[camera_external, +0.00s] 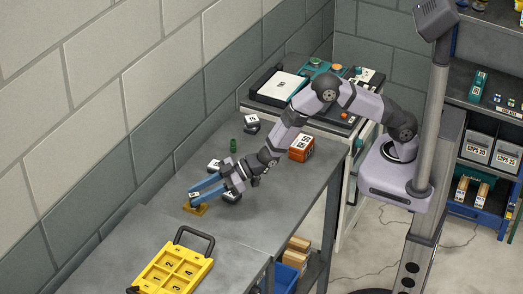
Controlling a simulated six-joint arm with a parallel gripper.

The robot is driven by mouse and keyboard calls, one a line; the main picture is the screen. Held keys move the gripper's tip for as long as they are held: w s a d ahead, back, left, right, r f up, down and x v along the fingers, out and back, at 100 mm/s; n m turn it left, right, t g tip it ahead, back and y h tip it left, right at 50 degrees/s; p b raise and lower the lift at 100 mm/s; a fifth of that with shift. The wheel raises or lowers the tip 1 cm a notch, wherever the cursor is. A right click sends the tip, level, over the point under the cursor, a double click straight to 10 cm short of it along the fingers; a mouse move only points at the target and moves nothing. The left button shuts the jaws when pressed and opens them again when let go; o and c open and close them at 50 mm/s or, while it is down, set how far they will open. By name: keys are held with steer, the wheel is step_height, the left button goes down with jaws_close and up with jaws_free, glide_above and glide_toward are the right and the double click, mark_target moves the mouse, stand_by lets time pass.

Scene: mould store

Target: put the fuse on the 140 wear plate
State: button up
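My gripper (196,194), with two blue fingers, points down and left over the grey bench. A small white-labelled patch shows between its fingertips; I cannot tell whether it is held or lies on the brass-coloured piece (196,209) just below. No fuse can be made out for certain. A small green upright piece (233,145) stands behind the gripper. Dark pieces with white number labels lie at the back (251,123), behind the gripper (215,166) and beside it (231,197). Their numbers are too small to read, so I cannot pick out the 140 wear plate.
An orange labelled block (301,148) sits near the bench's right edge. A yellow numbered tray (174,270) with a dark handle lies at the front. A case with a white panel (279,84) stands at the back. The block wall borders the left; bare bench lies right of the gripper.

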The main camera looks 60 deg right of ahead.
steer(key=shift+r, duration=0.1)
steer(key=shift+r, duration=0.2)
steer(key=shift+s+d, duration=0.15)
steer(key=shift+d, duration=0.05)
steer(key=b+v, duration=0.2)
steer(key=v, duration=0.9)
steer(key=shift+s+d+r, duration=0.15)
